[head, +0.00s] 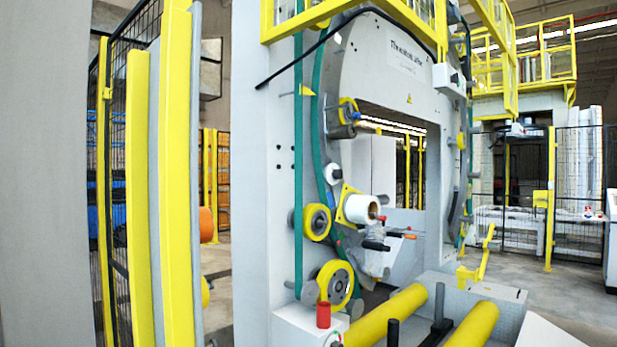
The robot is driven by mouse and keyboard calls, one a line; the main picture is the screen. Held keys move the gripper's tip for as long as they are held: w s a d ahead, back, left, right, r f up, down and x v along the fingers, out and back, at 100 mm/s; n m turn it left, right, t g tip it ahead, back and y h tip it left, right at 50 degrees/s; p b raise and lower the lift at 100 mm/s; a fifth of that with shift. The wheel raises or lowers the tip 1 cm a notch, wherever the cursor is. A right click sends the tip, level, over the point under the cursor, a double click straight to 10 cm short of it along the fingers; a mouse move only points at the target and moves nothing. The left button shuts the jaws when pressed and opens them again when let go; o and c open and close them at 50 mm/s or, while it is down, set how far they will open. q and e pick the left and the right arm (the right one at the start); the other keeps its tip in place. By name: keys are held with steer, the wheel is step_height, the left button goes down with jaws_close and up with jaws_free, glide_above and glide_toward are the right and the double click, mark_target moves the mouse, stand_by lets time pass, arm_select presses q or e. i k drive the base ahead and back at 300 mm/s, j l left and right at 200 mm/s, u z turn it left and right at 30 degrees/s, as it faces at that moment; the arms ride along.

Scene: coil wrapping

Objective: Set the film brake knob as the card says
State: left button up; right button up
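A white film roll (362,209) sits on a yellow holder on the wrapping machine's ring, in the middle of the head view. A small red part (381,218) shows at the roll's right end; I cannot tell whether it is the brake knob. Just below are a black handle-like part (376,246) and an orange-tipped one (403,235). Clear film hangs beneath the roll. I cannot make out a setting card; the only lettering I see is on the machine's upper panel (407,55), too small to read surely. Neither gripper is in view.
Yellow rollers (387,316) lie low in front of the machine. A red cylinder (323,314) stands on a white block left of them. Yellow posts and black mesh fencing (119,150) line the left. Open concrete floor (560,290) lies at the right.

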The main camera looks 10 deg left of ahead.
mark_target(337, 174)
steer(key=i+l+u, duration=0.15)
steer(key=i+u, duration=0.2)
steer(key=i, duration=0.3)
steer(key=i+l+u, duration=0.35)
steer(key=i, duration=0.25)
steer(key=i+l+u, duration=0.35)
steer(key=i+l, duration=0.15)
steer(key=i+j, duration=0.05)
